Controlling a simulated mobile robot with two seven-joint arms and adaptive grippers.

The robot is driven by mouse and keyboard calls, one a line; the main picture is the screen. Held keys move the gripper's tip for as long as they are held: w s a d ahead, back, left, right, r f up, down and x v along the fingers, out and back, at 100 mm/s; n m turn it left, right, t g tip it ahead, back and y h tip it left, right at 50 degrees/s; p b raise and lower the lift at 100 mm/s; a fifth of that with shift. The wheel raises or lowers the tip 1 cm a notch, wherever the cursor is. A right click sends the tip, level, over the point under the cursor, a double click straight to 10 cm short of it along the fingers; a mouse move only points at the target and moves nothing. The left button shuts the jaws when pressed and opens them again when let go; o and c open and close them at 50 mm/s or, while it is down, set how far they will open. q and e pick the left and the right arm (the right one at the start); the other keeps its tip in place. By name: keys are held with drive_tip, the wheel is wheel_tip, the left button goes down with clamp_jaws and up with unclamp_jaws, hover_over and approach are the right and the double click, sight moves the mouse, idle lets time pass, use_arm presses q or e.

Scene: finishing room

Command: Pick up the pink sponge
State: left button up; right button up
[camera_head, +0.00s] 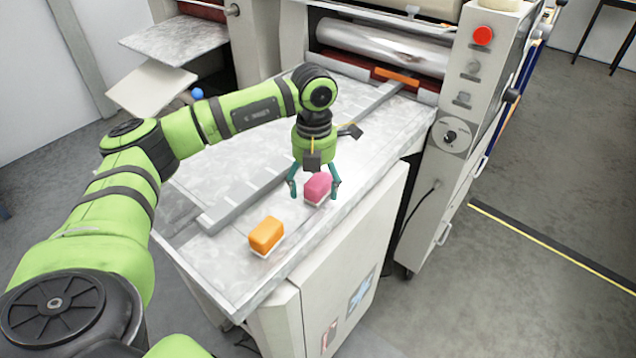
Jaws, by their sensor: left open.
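The pink sponge (318,188) lies on the metal table of the machine, near its front right edge, with a pale layer along its bottom. My left gripper (314,190) points down over it and is open. Its two teal fingers stand on either side of the sponge. I cannot tell whether either finger touches it. Part of the sponge's top is hidden by the gripper. My right gripper is not in view.
An orange sponge (266,235) lies on the table to the lower left of the pink one. A raised grey metal bar (245,197) runs along the table on the left. A machine panel with a red button (483,36) stands at the right.

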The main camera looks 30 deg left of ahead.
sight(315, 177)
use_arm(q)
drive_tip(key=c, duration=1.2)
drive_tip(key=shift+r+b, duration=0.35)
drive_tip(key=shift+r, duration=0.2)
wheel_tip(315, 177, up, 3)
drive_tip(key=shift+b, duration=0.65)
drive_tip(key=shift+w+d+r+b, duration=0.15)
drive_tip(key=shift+w+r, duration=1)
drive_tip(key=shift+w, duration=0.8)
drive_tip(key=shift+w+d+r+b, duration=0.15)
drive_tip(key=shift+w+r, duration=1.05)
drive_tip(key=shift+w, duration=0.7)
drive_tip(key=shift+w+d+r+b, duration=0.15)
drive_tip(key=shift+w+r, duration=1)
drive_tip(key=shift+w, duration=0.8)
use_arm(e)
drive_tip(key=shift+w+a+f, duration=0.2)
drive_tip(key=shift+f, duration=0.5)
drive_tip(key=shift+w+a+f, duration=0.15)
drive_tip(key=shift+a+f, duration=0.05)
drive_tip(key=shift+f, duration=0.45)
use_arm(q)
drive_tip(key=shift+o, duration=0.2)
drive_tip(key=shift+f, duration=0.1)
